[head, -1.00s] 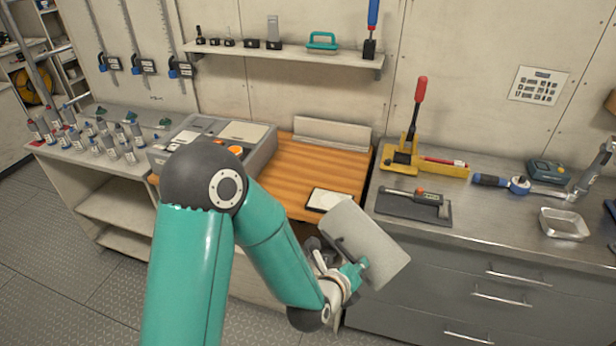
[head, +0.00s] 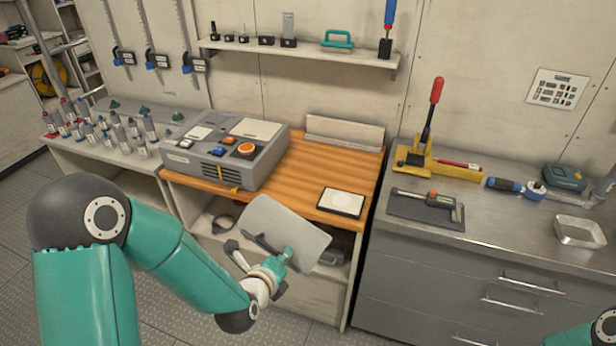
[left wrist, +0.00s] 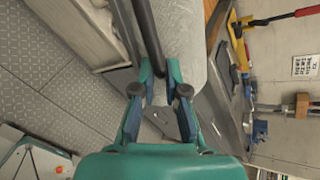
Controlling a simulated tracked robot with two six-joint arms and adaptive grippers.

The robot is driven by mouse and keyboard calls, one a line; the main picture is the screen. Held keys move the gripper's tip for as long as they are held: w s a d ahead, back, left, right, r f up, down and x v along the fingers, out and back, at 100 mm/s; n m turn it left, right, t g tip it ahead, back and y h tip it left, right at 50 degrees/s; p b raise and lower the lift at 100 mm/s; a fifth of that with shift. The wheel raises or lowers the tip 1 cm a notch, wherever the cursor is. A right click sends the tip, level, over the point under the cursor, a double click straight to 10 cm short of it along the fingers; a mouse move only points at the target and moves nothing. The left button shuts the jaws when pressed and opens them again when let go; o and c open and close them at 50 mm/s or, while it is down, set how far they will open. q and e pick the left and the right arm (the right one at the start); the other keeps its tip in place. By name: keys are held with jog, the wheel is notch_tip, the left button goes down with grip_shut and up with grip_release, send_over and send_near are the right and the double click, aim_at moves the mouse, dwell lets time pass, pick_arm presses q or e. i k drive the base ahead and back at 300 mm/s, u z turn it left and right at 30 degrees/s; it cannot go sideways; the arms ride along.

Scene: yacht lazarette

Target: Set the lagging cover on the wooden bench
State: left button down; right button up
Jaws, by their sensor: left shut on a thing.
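The lagging cover (head: 287,225) is a pale grey curved panel with a dark bar handle on the side toward me. My left gripper (head: 282,260) is shut on this handle and holds the cover tilted, in front of the wooden bench's front edge. In the left wrist view, the gripper's fingers (left wrist: 160,92) are on either side of the dark handle, with the cover (left wrist: 183,45) beyond. The wooden bench (head: 305,170) has an orange-brown slatted top, partly bare in the middle. My right gripper is not in view; only a bit of teal arm shows at the lower right.
On the bench stand a grey machine (head: 222,155) at left, a pale backboard (head: 344,132) at the rear and a dark-framed white block (head: 341,202) at the front right. A steel counter (head: 480,215) with tools adjoins at right. A shelf (head: 300,52) hangs above.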

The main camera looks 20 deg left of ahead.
aim_at(318, 171)
jog(key=u, duration=0.05)
jog(key=i, duration=1)
jog(key=z, duration=0.05)
